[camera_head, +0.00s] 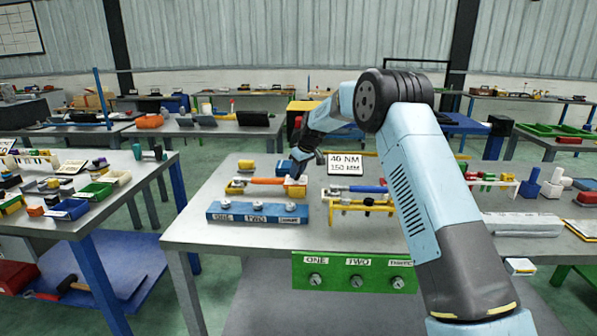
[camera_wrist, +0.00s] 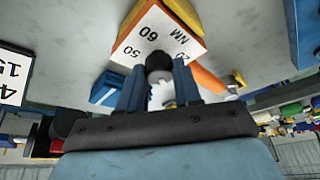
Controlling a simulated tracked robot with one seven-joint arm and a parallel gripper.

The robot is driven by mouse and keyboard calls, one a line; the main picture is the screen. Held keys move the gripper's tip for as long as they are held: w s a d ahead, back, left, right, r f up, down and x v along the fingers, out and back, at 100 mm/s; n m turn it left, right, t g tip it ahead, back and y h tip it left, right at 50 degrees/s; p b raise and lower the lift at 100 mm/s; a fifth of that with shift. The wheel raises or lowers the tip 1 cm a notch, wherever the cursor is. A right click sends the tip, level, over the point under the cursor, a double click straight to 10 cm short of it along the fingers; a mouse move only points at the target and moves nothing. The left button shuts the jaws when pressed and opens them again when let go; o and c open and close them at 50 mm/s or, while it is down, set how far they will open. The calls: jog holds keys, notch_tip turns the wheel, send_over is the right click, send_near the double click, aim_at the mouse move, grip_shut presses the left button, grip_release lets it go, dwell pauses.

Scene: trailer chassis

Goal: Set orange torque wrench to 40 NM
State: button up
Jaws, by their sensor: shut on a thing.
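The orange torque wrench (camera_head: 267,181) lies near the back of the middle table, behind a blue block. Its dial box (camera_head: 296,187) is at the right end, under my gripper (camera_head: 298,168). In the wrist view, the dial face (camera_wrist: 132,50) is white with "20", "50" and "60 NM" readable; the rest is hidden. My gripper (camera_wrist: 160,80) is shut on the black dial knob (camera_wrist: 158,60), with one blue finger on each side. The orange handle (camera_wrist: 207,82) shows to the right. I cannot tell which value is set.
A white sign (camera_head: 345,163) reading "40 NM 150 MM" stands behind a blue-handled wrench (camera_head: 367,189) on a yellow rack (camera_head: 360,205). A blue block (camera_head: 258,213) labelled ONE, TWO is in front. A green panel (camera_head: 330,284) hangs at the table's front edge.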

jog(key=shift+d, duration=0.25)
jog(key=shift+c, duration=0.3)
jog(key=shift+a, duration=0.2)
jog(key=shift+m, duration=0.4)
jog(key=shift+s+a+m+t+h, duration=0.15)
jog(key=shift+m+t+h, duration=0.15)
jog(key=shift+m, duration=0.3)
jog(key=m+t+h, duration=0.1)
jog(key=m, duration=0.3)
jog(key=shift+a, duration=0.2)
jog(key=m+h, duration=0.2)
jog(key=m, duration=0.3)
jog(key=shift+m, duration=0.4)
